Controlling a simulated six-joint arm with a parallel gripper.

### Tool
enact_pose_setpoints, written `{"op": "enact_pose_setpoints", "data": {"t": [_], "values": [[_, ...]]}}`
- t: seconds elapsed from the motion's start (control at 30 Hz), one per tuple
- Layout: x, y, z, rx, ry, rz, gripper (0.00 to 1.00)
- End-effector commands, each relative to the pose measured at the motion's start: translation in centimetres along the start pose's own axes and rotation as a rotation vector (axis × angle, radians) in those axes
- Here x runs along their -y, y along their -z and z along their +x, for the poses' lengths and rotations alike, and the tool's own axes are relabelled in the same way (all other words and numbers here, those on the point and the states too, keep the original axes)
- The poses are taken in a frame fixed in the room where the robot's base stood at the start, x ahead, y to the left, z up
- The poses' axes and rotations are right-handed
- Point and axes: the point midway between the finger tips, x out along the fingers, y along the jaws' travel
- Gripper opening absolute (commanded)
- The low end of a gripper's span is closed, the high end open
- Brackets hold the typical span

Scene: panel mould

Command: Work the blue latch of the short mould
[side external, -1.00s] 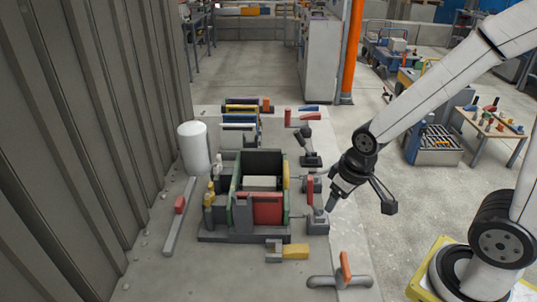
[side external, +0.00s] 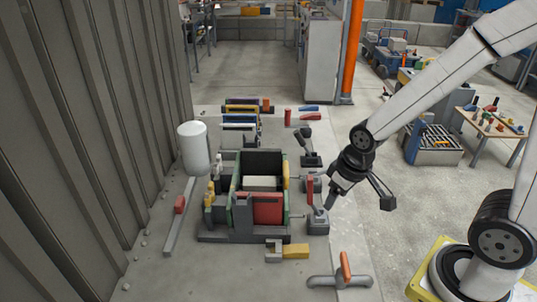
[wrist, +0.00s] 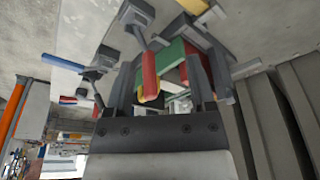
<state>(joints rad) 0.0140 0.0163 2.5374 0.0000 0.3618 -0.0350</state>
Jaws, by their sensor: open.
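The short mould (side external: 240,236) appears to be the near box, with a red front panel (side external: 266,209), green sides and a yellow part on its right edge. A blue piece (side external: 309,109) lies farther back in the side view.
A dark lever (side external: 309,148) stands behind my gripper. A white cylinder (side external: 193,148) and a corrugated wall (side external: 85,150) are at the left. A yellow block (side external: 295,251) and a red-handled grey fitting (side external: 340,282) lie in front.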

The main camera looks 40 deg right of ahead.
Motion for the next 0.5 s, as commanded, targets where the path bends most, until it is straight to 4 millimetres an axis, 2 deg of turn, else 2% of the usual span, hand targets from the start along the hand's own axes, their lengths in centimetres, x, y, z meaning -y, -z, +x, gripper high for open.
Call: {"op": "enact_pose_setpoints", "data": {"t": [0.17, 0.27, 0.5], "values": [[-1.8, 2.0, 0.5, 0.024, -0.010, -0.070, 0.71], [-3.6, 3.7, 0.9, 0.046, -0.014, -0.137, 0.71], [-9.4, 7.5, 2.4, 0.112, -0.007, -0.333, 0.71]]}}
